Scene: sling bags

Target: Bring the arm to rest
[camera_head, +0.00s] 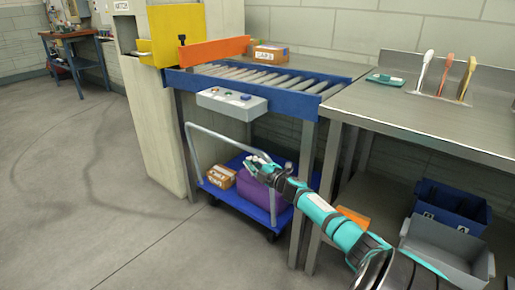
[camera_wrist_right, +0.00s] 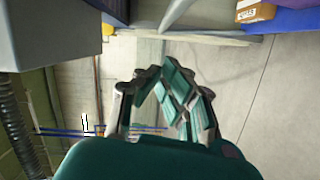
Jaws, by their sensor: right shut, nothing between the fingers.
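My right arm (camera_head: 328,217) reaches in from the lower right in the head view. Its gripper (camera_head: 258,163) is shut and empty, in front of the blue cart (camera_head: 246,203) under the roller conveyor. In the right wrist view the gripper's fingers (camera_wrist_right: 152,82) meet at the tips with nothing between them. My left arm is not in view.
The cart carries a cardboard box (camera_head: 221,177) and a purple bag (camera_head: 262,190). A roller conveyor (camera_head: 322,100) with a button panel (camera_head: 231,102) stands above. A steel table (camera_head: 428,118) is at right, with a grey bin (camera_head: 446,250) below. The floor at left is clear.

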